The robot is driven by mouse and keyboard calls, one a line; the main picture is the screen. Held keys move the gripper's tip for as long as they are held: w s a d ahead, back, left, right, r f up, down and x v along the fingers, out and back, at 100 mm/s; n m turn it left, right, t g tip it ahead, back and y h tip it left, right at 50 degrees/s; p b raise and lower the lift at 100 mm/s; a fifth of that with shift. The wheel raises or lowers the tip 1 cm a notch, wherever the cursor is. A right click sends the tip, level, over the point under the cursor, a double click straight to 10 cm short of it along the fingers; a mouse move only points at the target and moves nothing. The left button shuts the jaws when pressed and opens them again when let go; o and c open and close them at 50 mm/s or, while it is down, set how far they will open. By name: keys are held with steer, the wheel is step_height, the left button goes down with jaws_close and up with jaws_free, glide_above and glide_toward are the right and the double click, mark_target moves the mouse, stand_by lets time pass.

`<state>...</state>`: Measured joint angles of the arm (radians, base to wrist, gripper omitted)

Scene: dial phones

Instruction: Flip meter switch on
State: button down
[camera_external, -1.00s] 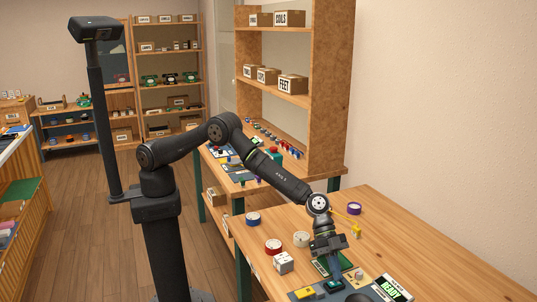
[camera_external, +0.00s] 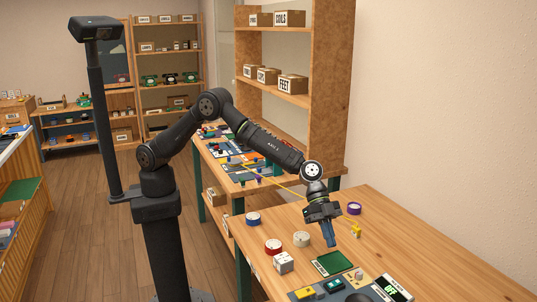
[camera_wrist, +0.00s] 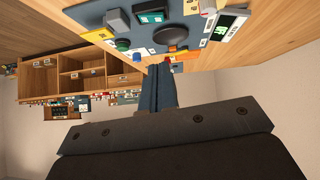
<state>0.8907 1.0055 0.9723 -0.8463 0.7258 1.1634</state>
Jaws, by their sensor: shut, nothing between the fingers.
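My gripper (camera_external: 331,243) is shut and empty, raised above the wooden table behind the blue-grey panel (camera_external: 304,296). In the wrist view its blue fingers (camera_wrist: 161,72) are together, pointing toward the panel's edge and touching nothing. A small dark box with a green face (camera_external: 334,286) sits on the panel and also shows in the wrist view (camera_wrist: 151,17). A display (camera_external: 392,289) with green lettering on dark stands to its right; it also shows in the wrist view (camera_wrist: 224,27). The lettering looks like "OFF" but is small. I cannot tell which part is the meter's switch.
A green mat (camera_external: 334,263) lies behind the panel. The table's right side is clear.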

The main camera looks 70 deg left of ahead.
steer(key=v, duration=0.3)
steer(key=m+t, duration=0.2)
steer(key=t, duration=0.1)
glide_above(339, 283)
steer(key=s+a, duration=0.1)
steer(key=a, duration=0.2)
steer(key=f, duration=0.6)
steer(key=shift+s+f, duration=0.2)
steer(key=f, duration=0.3)
steer(key=shift+w+f+n, duration=0.1)
steer(key=shift+w+n, duration=0.2)
steer(key=shift+w, duration=0.05)
steer(key=shift+f, duration=0.4)
